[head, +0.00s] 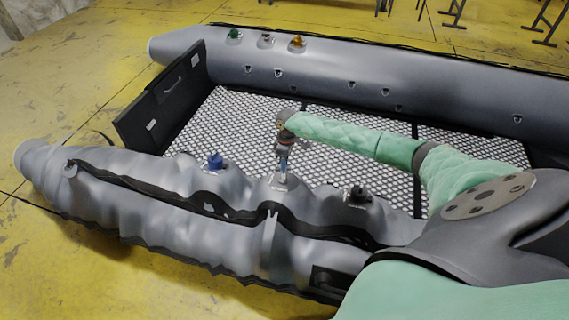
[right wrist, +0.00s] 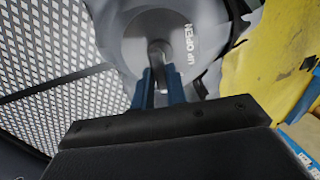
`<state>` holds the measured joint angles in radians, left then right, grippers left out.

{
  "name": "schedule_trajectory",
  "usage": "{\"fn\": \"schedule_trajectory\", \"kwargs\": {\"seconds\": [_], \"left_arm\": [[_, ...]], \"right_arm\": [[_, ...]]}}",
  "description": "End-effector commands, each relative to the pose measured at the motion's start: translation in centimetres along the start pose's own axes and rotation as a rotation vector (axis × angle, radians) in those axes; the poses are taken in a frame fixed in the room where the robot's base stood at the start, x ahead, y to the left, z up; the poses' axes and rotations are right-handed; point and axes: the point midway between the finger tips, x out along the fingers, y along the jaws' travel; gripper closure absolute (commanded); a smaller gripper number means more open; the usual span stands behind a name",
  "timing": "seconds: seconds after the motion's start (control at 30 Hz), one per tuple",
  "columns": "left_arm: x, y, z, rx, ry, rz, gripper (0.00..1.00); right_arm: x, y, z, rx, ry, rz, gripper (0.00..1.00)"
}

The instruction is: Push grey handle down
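The grey handle (right wrist: 158,55) stands out from a round grey valve plate (right wrist: 150,35) lettered "UP OPEN" in the right wrist view. In the head view this valve (head: 280,182) sits on the near tube of the boat, between a blue and a black one. My right gripper (head: 284,162) points down at it. In the right wrist view its blue fingers (right wrist: 160,87) are close together, with the grey handle between them. The fingertips partly cover the handle's end. My left gripper is not in view.
The blue valve (head: 215,161) and the black valve (head: 357,194) flank it on the near tube. The far tube (head: 330,65) carries a green (head: 234,33), a grey (head: 266,40) and an orange valve (head: 297,41). A black transom board (head: 165,97) stands at left. The patterned boat floor (head: 235,120) is clear.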

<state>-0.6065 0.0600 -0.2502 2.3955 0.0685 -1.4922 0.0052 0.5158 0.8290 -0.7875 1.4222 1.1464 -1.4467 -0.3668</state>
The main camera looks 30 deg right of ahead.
Motion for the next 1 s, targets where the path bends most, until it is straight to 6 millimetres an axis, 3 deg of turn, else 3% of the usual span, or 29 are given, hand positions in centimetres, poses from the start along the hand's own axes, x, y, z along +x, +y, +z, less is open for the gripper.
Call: {"fn": "schedule_trajectory", "kwargs": {"seconds": [0.27, 0.5, 0.77, 0.8, 0.87, 0.9, 1.0], "left_arm": [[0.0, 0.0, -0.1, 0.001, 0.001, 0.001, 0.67], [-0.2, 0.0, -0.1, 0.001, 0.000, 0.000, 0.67], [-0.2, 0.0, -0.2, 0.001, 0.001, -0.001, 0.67], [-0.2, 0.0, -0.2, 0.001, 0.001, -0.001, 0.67], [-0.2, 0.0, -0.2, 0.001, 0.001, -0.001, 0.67], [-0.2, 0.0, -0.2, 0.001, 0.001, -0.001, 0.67], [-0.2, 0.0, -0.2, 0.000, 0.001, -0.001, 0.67]], "right_arm": [[0.1, 0.0, 0.0, 0.000, 0.000, 0.000, 1.00], [2.9, -0.1, 0.0, 0.000, 0.000, -0.002, 1.00], [3.2, 0.0, 0.0, 0.000, -0.001, -0.001, 1.00], [3.2, -0.1, 0.0, 0.000, -0.001, -0.001, 0.80], [3.2, -0.1, 0.0, 0.000, -0.001, -0.001, 0.68], [3.2, 0.0, 0.0, 0.000, -0.001, -0.001, 0.64], [3.1, 0.0, 0.0, 0.000, 0.000, -0.001, 0.64]]}}
